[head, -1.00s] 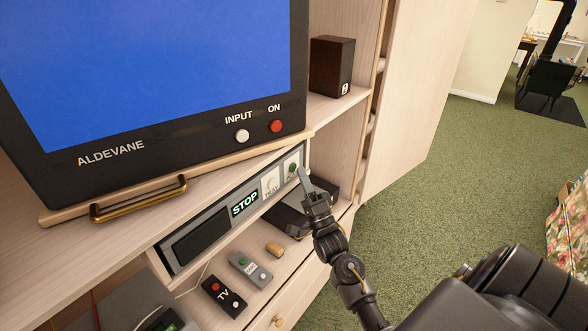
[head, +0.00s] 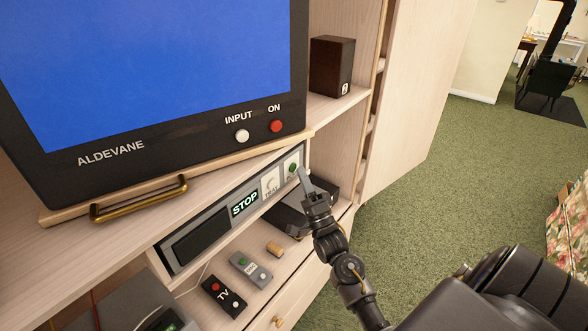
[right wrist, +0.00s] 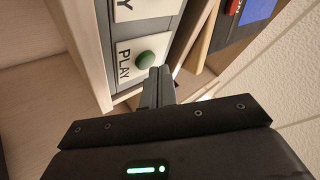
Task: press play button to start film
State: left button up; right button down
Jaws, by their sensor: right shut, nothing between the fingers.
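The player (head: 205,238) sits in the shelf below the television, its display reading STOP (head: 245,203). At its right end is the white play panel with a round green play button (head: 293,168). The right wrist view shows the green button (right wrist: 145,60) beside the word PLAY. My right gripper (head: 302,174) is shut and empty, its fingertips just beside the button. In the right wrist view the fingertips (right wrist: 158,72) are close to the button's edge; I cannot tell whether they touch it. My left gripper is not in view.
The television (head: 150,160) shows a plain blue screen, with a brass handle (head: 140,200) on its base. A TV remote (head: 224,296), a grey remote (head: 251,267) and a small cork-coloured block (head: 275,249) lie on the shelf below. Green carpet (head: 440,200) is open at right.

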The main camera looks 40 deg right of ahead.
jog(key=shift+w+a, duration=0.1)
jog(key=shift+w, duration=0.1)
jog(key=shift+w, duration=0.25)
jog(key=shift+s, duration=0.15)
dwell(0.3)
jog(key=shift+s, duration=0.3)
jog(key=s+d+p, duration=0.2)
jog(key=s, duration=0.3)
jog(key=shift+s, duration=0.4)
jog(key=shift+a, duration=0.1)
dwell(0.6)
